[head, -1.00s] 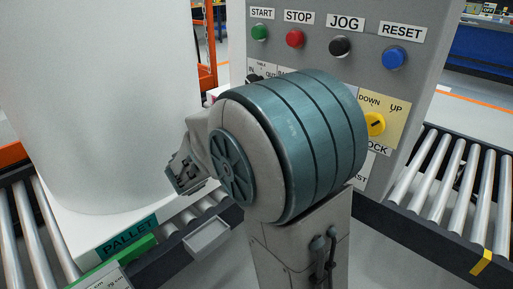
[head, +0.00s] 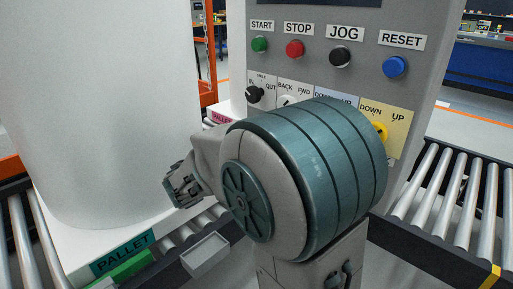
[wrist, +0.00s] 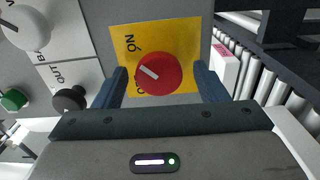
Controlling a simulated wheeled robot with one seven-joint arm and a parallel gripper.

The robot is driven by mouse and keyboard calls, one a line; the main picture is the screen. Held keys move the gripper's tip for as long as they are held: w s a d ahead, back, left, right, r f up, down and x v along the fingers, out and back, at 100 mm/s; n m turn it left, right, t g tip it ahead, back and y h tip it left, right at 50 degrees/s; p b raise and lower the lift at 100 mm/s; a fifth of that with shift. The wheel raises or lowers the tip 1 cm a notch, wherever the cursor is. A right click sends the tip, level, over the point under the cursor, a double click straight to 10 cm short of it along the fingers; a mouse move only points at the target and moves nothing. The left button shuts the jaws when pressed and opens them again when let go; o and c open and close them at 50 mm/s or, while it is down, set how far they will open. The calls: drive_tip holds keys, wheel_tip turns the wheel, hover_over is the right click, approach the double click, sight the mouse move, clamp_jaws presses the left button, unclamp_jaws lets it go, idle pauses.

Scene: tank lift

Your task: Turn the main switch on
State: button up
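The main switch (wrist: 160,73) is a round red knob with a white pointer mark, on a yellow plate (wrist: 134,40) in the wrist view. The white mark slants toward the upper left of the picture. My gripper (wrist: 161,82) is open, with one dark finger on each side of the knob and a visible gap on both sides. In the head view the red switch and the fingertips are hidden behind my arm.
The grey panel has green START (head: 260,44), red STOP (head: 295,48), black JOG (head: 340,56) and blue RESET (head: 396,67) buttons. Below are a black knob (head: 254,94) and a yellow knob (head: 380,131). A white tank (head: 100,110) stands left; roller conveyors (head: 445,190) flank the panel.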

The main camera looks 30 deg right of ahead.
drive_tip(key=p+v, duration=0.2)
drive_tip(key=v, duration=1.2)
drive_tip(key=shift+d+r+p, duration=0.15)
drive_tip(key=shift+p, duration=0.15)
drive_tip(key=s+d+r+m+g+y+p, duration=0.2)
drive_tip(key=s+d+r+g+y+p, duration=0.45)
drive_tip(key=s+p, duration=0.55)
drive_tip(key=a+r+m+t+y+p, duration=0.1)
drive_tip(key=a+r+y+p, duration=0.2)
drive_tip(key=r+y+p, duration=0.2)
drive_tip(key=s+a+r+m+t+y+p, duration=0.1)
drive_tip(key=r+y+p, duration=0.4)
drive_tip(key=p, duration=0.6)
drive_tip(key=a+r+t, duration=0.1)
drive_tip(key=a, duration=0.1)
drive_tip(key=shift+s+a, duration=0.15)
drive_tip(key=shift+a, duration=0.25)
